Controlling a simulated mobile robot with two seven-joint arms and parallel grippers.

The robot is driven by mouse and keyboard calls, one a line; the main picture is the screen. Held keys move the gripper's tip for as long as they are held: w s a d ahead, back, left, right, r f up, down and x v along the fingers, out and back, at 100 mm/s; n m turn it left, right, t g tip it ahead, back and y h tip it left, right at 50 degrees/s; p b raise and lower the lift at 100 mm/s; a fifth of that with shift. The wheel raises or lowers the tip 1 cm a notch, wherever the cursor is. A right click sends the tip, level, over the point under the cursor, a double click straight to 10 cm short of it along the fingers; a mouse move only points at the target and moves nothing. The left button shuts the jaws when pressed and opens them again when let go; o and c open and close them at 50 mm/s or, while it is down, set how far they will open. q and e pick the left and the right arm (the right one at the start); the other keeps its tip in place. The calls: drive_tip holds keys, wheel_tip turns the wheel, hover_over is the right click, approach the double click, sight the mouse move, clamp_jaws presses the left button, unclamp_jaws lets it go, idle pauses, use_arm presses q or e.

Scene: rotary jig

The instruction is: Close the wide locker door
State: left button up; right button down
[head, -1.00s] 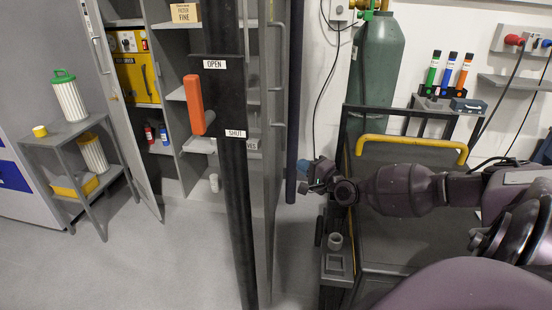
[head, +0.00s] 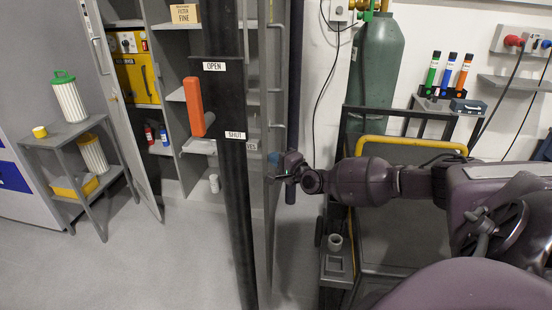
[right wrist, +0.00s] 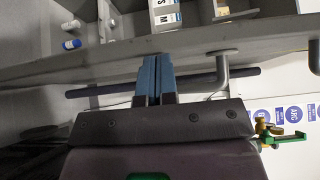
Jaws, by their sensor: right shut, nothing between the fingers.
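The grey locker (head: 220,12) stands open beyond a black post. Its right-hand door (head: 268,215), which I take to be the wide one, swings out toward me and shows nearly edge-on. A bar handle (head: 279,75) runs along its right face. My right gripper (head: 274,158) is at that face, below the handle, with its blue fingers shut and empty. In the right wrist view the fingers (right wrist: 153,80) reach the grey door (right wrist: 110,62), with the handle (right wrist: 222,70) just right; I cannot tell whether they touch. My left gripper is out of view.
A black post (head: 236,200) with an orange lever (head: 194,105) stands in front of the locker. The narrower left door (head: 130,140) is also open. A trolley with a yellow rail (head: 410,142) and a green gas cylinder (head: 375,75) are at right.

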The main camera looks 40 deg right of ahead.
drive_tip(key=shift+w, duration=0.1)
drive_tip(key=w+a+p, duration=0.1)
drive_tip(key=w+a, duration=1.1)
drive_tip(key=w, duration=0.1)
drive_tip(key=shift+w+a, duration=0.35)
drive_tip(key=shift+a, duration=0.05)
drive_tip(key=shift+s+p, duration=0.1)
drive_tip(key=shift+p, duration=0.25)
